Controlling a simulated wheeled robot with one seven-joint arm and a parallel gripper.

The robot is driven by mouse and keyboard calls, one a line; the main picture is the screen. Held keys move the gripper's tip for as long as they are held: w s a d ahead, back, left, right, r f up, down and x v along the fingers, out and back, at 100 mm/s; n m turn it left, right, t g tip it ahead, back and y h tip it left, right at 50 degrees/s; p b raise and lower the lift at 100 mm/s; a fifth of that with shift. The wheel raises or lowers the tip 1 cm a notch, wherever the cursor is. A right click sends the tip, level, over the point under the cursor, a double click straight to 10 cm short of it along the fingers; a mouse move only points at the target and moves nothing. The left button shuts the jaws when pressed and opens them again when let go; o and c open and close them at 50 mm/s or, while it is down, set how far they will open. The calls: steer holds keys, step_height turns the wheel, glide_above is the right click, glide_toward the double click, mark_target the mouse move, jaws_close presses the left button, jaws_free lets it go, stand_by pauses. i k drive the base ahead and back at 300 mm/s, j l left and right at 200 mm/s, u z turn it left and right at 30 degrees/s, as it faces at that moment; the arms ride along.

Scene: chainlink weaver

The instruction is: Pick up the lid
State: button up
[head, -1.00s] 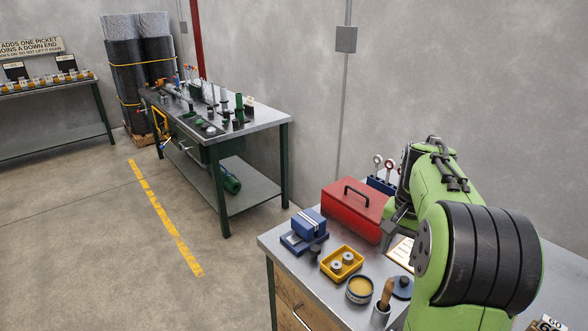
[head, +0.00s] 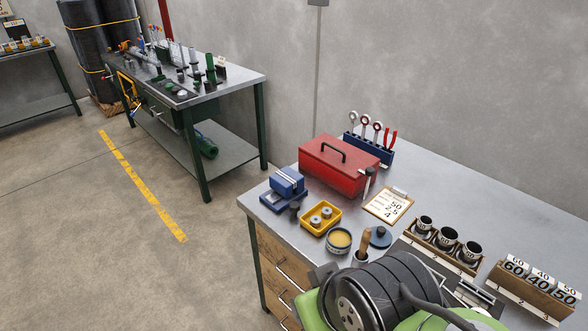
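The lid (head: 380,237) is a small round dark blue disc with a knob on top. It lies on the grey workbench, just right of an open round tin (head: 339,241) with a yellowish filling. My green and black arm fills the bottom middle of the head view, in front of and below the lid. A dark grey piece at the arm's left edge may be part of my gripper (head: 323,275). Its fingers are not clearly seen, so I cannot tell whether they are open. Nothing covers the lid.
A wooden-handled tool in a cup (head: 361,258) stands close in front of the lid. A yellow tray (head: 320,218), a blue block on a base (head: 287,186), a red toolbox (head: 338,166) and a clipboard (head: 388,205) surround it. A rack of black cups (head: 440,247) is to the right.

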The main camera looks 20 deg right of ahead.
mark_target(380, 236)
steer(key=z, duration=1.4)
